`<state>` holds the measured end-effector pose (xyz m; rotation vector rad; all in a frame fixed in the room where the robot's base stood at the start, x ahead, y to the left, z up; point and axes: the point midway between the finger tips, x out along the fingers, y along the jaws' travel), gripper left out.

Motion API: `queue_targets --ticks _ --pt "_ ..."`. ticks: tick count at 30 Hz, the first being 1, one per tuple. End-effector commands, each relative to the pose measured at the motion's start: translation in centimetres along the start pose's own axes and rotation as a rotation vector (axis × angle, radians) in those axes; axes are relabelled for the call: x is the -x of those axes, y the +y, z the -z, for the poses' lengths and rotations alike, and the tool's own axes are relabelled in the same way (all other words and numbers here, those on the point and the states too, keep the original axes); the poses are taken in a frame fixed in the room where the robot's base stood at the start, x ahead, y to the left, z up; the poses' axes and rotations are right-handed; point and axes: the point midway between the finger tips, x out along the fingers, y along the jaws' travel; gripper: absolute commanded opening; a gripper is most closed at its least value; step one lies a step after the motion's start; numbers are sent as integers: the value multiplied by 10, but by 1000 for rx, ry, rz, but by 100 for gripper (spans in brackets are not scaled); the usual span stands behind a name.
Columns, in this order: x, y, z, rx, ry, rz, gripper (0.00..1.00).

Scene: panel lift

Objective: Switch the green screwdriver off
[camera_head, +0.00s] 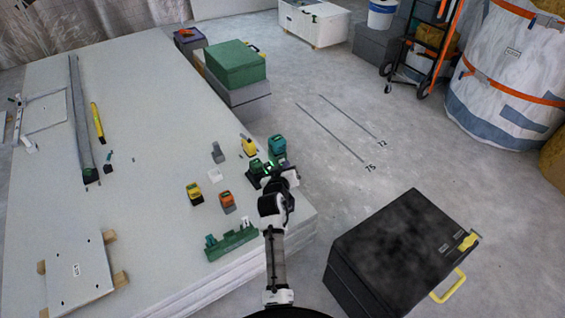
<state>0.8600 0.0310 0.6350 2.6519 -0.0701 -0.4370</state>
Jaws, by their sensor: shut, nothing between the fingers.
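A small dark green tool (255,169), which looks like the green screwdriver, stands near the right edge of the big stack of pale panels (150,165). Its switch is too small to make out. My gripper (270,172) is right beside it on its right side, shut and empty. My gripper and wrist hide part of that spot, and I cannot tell whether the fingertips touch the tool. A teal tool (277,143) stands just behind my gripper.
A yellow tool (249,146), a grey piece (217,152), a yellow-black tool (194,193) and an orange tool (227,201) stand close by. A green rack (231,243) lies at the front edge. A black case (400,250) is on the floor at right.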

Motion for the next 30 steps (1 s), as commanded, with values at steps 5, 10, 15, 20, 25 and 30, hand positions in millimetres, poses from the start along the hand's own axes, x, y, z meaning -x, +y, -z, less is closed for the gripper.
queue_targets --ticks 5,10,15,20,25,30 --pt "-1 -1 1 0 0 1 0" --pt "0 0 0 0 0 1 0" --pt "5 4 -2 0 0 0 0" --pt "7 5 -5 0 0 0 0" --pt "7 5 -5 0 0 0 0" --pt "15 12 -9 -1 -3 0 0"
